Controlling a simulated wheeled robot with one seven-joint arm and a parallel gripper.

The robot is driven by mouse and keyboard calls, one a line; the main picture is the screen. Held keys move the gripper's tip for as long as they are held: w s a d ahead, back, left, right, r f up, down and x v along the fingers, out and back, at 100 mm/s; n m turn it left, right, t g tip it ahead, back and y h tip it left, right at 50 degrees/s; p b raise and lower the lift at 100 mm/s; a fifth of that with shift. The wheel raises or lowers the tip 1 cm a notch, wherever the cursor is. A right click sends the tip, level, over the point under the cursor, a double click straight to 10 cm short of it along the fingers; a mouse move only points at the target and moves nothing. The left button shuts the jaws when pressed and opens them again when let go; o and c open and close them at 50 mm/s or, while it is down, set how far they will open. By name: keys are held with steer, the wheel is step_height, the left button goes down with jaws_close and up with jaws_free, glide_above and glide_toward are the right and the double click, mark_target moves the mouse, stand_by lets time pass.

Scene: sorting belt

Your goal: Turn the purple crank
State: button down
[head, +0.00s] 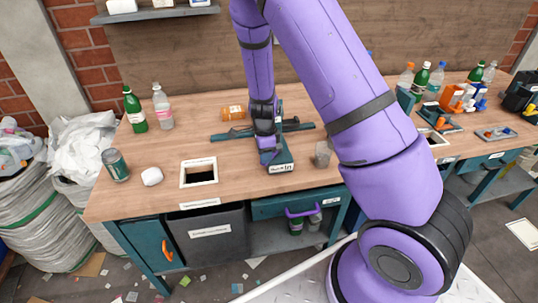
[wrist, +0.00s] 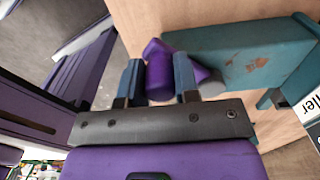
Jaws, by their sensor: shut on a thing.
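The purple crank (wrist: 160,76) shows in the wrist view, beside a teal machine body (wrist: 245,58) with some worn spots. My gripper (wrist: 158,70) has its two blue fingers on either side of the crank's grip and is shut on it. In the head view my gripper (head: 268,148) reaches down to the teal machine (head: 284,157) on the wooden bench. The crank is mostly hidden there by my wrist and gripper.
An orange bottle (head: 233,112) lies behind the machine. A white-framed opening (head: 190,163) is to its left and a grey cup (head: 322,154) to its right. A can (head: 116,164) and bottles stand at the left.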

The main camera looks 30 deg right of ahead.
steer(key=shift+w+a+m, duration=0.15)
steer(key=shift+w+m, duration=0.2)
steer(key=shift+m, duration=0.15)
steer(key=c, duration=0.8)
jaws_free()
steer(key=shift+c, duration=0.2)
step_height(320, 180, up, 11)
steer(key=shift+f, duration=0.1)
